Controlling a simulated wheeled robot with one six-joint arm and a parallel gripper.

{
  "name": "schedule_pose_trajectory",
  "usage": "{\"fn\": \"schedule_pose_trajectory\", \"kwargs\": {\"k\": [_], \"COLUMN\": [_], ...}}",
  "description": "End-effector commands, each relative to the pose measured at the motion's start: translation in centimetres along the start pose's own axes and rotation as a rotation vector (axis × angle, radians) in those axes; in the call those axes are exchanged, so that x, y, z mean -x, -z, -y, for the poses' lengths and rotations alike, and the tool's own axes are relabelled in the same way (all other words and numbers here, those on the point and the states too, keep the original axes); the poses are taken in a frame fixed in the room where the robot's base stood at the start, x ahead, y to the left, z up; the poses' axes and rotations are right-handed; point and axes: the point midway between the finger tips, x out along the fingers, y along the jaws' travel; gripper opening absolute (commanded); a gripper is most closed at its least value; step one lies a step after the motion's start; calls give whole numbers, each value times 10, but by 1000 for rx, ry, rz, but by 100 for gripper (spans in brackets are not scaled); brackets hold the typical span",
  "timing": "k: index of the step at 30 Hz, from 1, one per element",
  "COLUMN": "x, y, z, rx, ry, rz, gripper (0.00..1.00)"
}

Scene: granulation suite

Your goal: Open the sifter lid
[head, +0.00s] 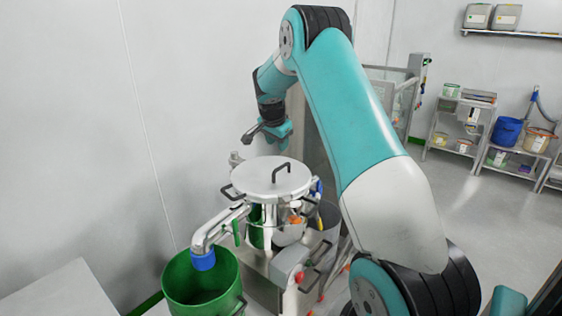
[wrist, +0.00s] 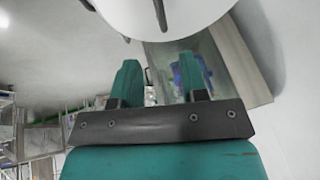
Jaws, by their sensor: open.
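The sifter lid (head: 258,178) is a round, pale metal disc lying flat on top of the sifter, and it looks closed. A dark arched handle (head: 282,170) stands on the lid, and dark side handles show at its rim. My gripper (head: 262,132) is above and behind the lid in the head view, apart from it. In the wrist view my gripper (wrist: 162,80) has its two teal fingers spread with nothing held between them. A pale round surface (wrist: 185,12) with a dark bar at the top of that view looks like the lid.
A metal outlet pipe with a blue end (head: 203,260) leads down over a green bin (head: 207,285) at front left. A pale worktop (head: 75,290) is at lower left. A wall is close on the left. Shelves (head: 460,125) stand far right, with open floor before them.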

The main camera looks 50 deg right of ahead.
Motion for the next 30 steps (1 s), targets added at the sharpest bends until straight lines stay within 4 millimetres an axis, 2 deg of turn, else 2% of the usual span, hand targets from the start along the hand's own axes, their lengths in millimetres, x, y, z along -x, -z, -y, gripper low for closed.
{"fn": "schedule_pose_trajectory", "kwargs": {"k": [9,15,21,29,30], "x": [-71,-103,-117,-118,-118], "y": [0,0,0,-1,-1], "z": [0,1,1,1,1], "rx": [3,3,3,4,4], "ry": [-2,1,2,2,2], "rz": [3,2,1,1,1], "gripper": [40,40,40,40,33]}}
